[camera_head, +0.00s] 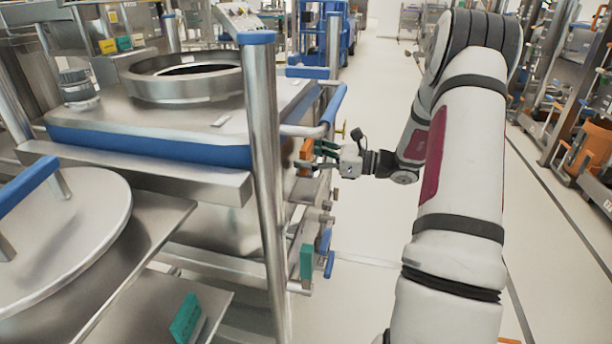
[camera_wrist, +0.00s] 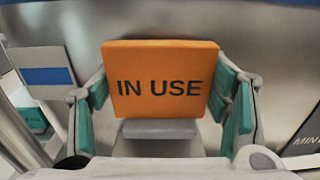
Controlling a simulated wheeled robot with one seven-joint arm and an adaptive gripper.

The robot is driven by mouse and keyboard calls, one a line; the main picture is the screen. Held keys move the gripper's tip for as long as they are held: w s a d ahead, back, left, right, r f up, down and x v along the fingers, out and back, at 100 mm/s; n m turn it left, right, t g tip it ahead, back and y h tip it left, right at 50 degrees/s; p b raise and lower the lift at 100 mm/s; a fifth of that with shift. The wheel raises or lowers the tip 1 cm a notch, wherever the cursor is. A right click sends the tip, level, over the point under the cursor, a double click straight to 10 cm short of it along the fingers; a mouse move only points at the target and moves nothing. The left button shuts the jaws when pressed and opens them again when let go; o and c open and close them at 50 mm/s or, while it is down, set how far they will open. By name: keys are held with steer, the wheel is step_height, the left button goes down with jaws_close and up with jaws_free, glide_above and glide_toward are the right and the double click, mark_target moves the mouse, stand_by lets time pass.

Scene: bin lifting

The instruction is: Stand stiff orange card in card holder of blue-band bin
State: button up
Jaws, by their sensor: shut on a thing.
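The card stands upright and reads "IN USE" in the wrist view. A grey ledge-like part (camera_wrist: 158,128) shows just below and behind the card; I cannot tell whether the card sits in it.
A steel post (camera_head: 264,180) with a blue cap stands before the bin's corner. A second vessel with a round lid (camera_head: 65,235) is at lower left. A green card (camera_head: 306,262) hangs low by the post. The aisle floor (camera_head: 375,95) is clear. Racks line the right.

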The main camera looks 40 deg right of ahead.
mark_target(294, 170)
step_height(294, 170, down, 5)
steer(key=shift+a+r+b, duration=0.1)
steer(key=shift+b, duration=0.8)
steer(key=shift+w+a, duration=0.1)
steer(key=shift+w, duration=0.05)
steer(key=shift+f, duration=0.25)
steer(key=o, duration=1.3)
steer(key=shift+r, duration=0.2)
steer(key=p+v, duration=0.2)
steer(key=v, duration=1)
